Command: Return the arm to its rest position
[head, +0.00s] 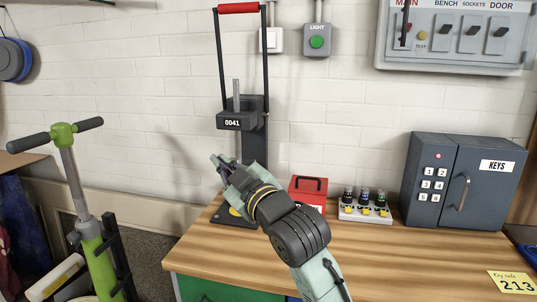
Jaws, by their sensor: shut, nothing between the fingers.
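My gripper (217,160) is in the middle of the head view, at the end of my grey-green arm, which reaches up from the bottom edge. Its fingers are together with nothing held. It is above the left end of the wooden bench (390,262), in front of a tall press-like stand (240,121) labelled 0041 with a red top handle. My gripper and wrist hide part of the stand's lower half. I cannot tell whether they touch it.
A red box (308,187), a tray of small bottles (364,214) and a grey key safe (446,180) stand on the bench. A green scooter (88,235) stands left of it. A breaker panel (455,35) and a light switch (317,41) are on the wall. The front middle of the bench is clear.

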